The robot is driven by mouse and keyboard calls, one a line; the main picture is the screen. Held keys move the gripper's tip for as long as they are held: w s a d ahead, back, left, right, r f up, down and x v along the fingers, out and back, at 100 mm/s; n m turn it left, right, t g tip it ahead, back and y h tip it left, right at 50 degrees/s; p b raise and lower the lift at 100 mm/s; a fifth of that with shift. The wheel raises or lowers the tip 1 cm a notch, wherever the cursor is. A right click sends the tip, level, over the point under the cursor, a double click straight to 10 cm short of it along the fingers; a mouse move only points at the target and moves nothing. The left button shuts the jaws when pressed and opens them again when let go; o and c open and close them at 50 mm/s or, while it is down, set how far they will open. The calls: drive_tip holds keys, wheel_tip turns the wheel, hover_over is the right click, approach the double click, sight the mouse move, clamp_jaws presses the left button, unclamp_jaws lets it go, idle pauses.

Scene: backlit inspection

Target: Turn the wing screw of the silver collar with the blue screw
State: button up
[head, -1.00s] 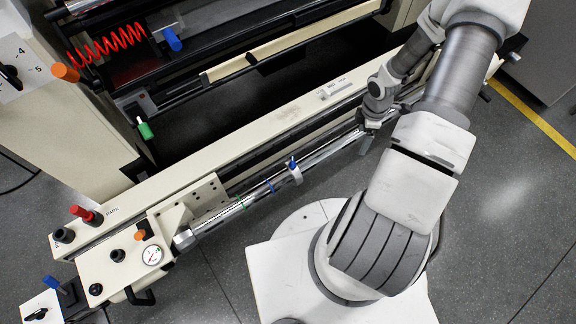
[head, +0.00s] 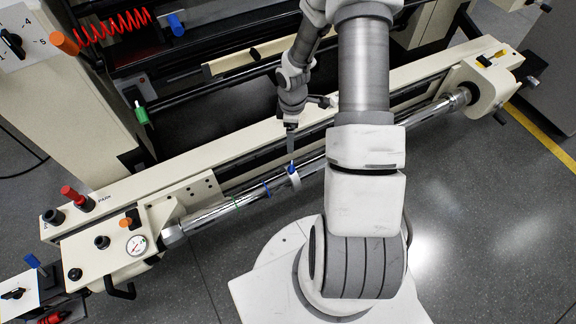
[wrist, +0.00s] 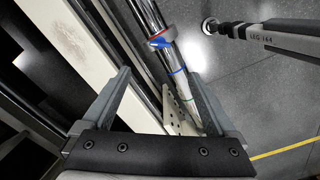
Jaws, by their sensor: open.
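The silver collar (head: 295,181) sits around the chrome bar, left of my arm in the head view. Its blue wing screw (head: 291,167) stands up from its top. In the wrist view the collar (wrist: 168,34) is at the top centre, with the blue screw (wrist: 157,43) facing me and a little red beside it. My gripper (head: 291,150) is just behind and above the collar in the head view. In the wrist view my gripper (wrist: 160,80) is open and empty, its fingers spread wide, with the collar beyond the fingertips and apart from them.
The chrome bar (head: 215,212) also carries a blue ring (head: 267,189) and a green ring (head: 236,204), left of the collar. The long cream beam (head: 160,187) runs close behind the bar. A gauge block (head: 110,250) stands at the left end. Grey floor lies in front.

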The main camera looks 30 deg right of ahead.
sight(291, 166)
wheel_tip(291, 166, down, 17)
drive_tip(key=b, duration=0.5)
drive_tip(key=shift+d+r, duration=0.1)
drive_tip(key=c, duration=1.4)
